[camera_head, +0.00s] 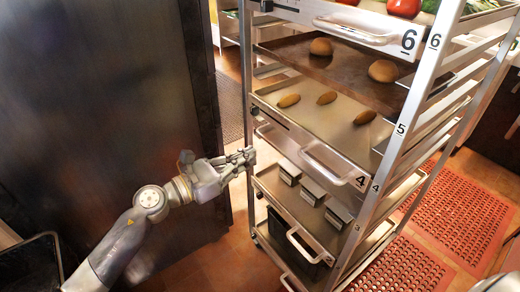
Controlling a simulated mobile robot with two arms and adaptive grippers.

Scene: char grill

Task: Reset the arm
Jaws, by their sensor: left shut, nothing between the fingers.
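My left arm comes in from the lower left, and my left gripper (246,157) is shut and empty. In the picture its fingertips lie at the left edge of the metal tray rack, between the tray marked 4 and the tray below. I cannot tell whether they touch the rack. My right gripper is not in view; a grey shape at the lower right corner is too cut off to identify.
The rack (388,150) holds trays with buns (382,71), yellow oblong items (326,98), metal boxes (311,190) and red vegetables (403,8). A dark metal panel (95,100) stands left. Red perforated mats (455,215) lie on the tiled floor.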

